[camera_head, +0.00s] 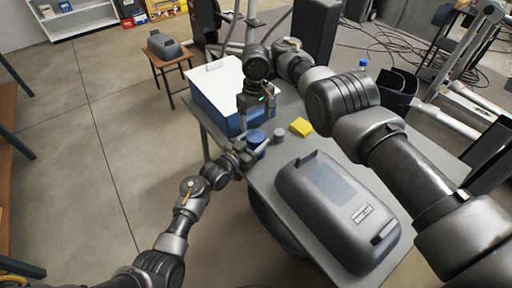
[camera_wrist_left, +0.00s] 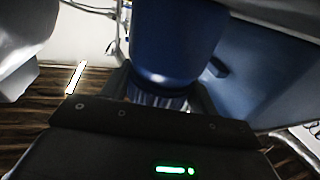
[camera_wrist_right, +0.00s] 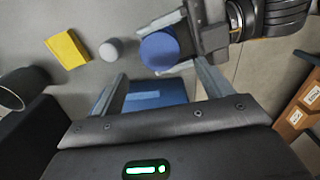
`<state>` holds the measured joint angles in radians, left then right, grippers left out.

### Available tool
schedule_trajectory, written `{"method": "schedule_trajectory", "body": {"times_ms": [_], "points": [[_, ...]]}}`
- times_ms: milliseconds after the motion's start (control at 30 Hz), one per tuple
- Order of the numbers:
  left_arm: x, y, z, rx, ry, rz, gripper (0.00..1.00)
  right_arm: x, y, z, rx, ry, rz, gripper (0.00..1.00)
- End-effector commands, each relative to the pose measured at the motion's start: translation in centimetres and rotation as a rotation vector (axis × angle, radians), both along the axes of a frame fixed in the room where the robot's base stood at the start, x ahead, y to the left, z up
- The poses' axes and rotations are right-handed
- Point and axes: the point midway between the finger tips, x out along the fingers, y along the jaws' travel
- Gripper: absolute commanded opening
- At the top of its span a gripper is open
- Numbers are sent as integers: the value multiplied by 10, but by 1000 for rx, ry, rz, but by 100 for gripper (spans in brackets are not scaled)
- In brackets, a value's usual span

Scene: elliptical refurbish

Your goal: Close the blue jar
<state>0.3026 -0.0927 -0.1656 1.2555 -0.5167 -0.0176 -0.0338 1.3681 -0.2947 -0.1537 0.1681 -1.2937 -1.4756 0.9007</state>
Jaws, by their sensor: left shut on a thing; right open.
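The blue jar (camera_head: 256,136) stands near the left edge of the grey table (camera_head: 290,150). My left gripper (camera_head: 248,152) is shut around its side. The left wrist view shows the blue body (camera_wrist_left: 175,45) close up, with a pale ribbed part at the fingers. In the right wrist view its round blue top (camera_wrist_right: 160,49) shows from above; I cannot tell whether this is a lid. My right gripper (camera_wrist_right: 160,82) is open and empty, with its fingers wide apart. In the head view it hangs pointing down just behind the jar.
A small grey cylinder (camera_head: 279,136) and a yellow block (camera_head: 301,127) sit right of the jar. A blue box with a white top (camera_head: 218,82) stands behind. A large grey case (camera_head: 335,200) fills the table's front.

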Motion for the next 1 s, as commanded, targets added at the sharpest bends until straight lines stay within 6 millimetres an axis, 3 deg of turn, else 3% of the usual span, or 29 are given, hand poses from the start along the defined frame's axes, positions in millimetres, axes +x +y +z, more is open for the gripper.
{"method": "schedule_trajectory", "body": {"times_ms": [167, 567, 1000], "points": [[0, 0, 0, 0, 0, 1, 0, 0, 0, 0, 1, 1, -80, 78], [0, 0, 0, 0, 0, 1, 0, 0, -1, -4, 1, 1, -84, 78], [0, 0, 0, 0, 0, 1, 0, -1, -1, -62, -2, 2, -84, 78]]}}
